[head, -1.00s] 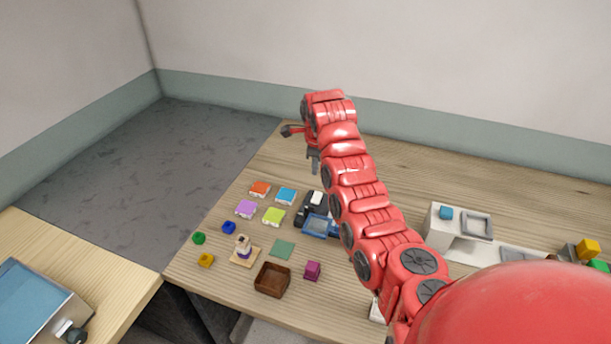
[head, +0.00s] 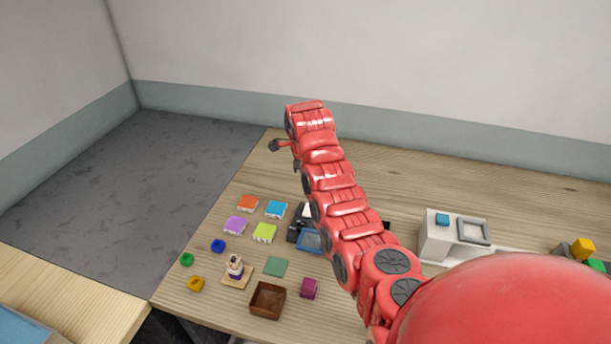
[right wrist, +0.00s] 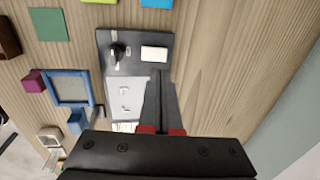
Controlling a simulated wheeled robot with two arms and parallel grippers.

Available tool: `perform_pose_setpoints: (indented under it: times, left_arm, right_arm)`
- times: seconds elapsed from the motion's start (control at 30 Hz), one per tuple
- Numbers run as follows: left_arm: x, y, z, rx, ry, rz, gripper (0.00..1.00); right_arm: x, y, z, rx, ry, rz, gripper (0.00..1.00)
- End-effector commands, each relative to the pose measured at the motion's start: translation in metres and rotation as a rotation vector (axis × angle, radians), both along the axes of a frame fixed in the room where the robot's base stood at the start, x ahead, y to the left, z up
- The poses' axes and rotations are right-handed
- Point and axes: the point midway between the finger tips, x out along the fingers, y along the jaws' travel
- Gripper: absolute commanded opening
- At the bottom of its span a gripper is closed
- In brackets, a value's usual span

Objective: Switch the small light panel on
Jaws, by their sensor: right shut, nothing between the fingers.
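The small light panel (right wrist: 135,62) is a dark plate with a black knob-like switch (right wrist: 118,51) and a white rectangular lamp face (right wrist: 154,53). Whether the lamp is lit I cannot tell. In the head view the panel (head: 293,236) lies on the wooden table, partly hidden by my right arm. My right gripper (right wrist: 161,76) is shut and empty. In the right wrist view its fingertips appear just below the lamp face, to the right of the switch; their height above the panel is unclear. My left gripper is not in view.
A blue-framed tray (right wrist: 54,75) lies beside the panel. Several coloured tiles, small blocks, a figurine (head: 234,266) and a brown box (head: 253,304) are around it on the table. A white stand (head: 437,244) is to the right. The back of the table is clear.

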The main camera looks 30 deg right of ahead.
Motion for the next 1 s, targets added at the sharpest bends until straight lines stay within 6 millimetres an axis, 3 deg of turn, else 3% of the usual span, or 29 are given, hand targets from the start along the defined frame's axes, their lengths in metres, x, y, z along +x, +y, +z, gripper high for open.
perform_pose_setpoints:
  times: [0.1,0.27,0.6,1.0]
  left_arm:
    - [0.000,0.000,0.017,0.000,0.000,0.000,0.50]
    - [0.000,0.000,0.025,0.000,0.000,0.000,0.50]
    - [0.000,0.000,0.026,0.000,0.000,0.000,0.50]
    - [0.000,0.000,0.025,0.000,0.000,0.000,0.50]
  right_arm:
    - [0.001,-0.004,-0.021,0.001,0.005,0.000,0.00]
    - [0.004,-0.006,-0.046,0.002,0.003,0.001,0.00]
    - [0.009,-0.009,-0.079,-0.003,0.000,0.004,0.00]
    - [0.010,-0.011,-0.088,-0.001,-0.005,0.000,0.00]
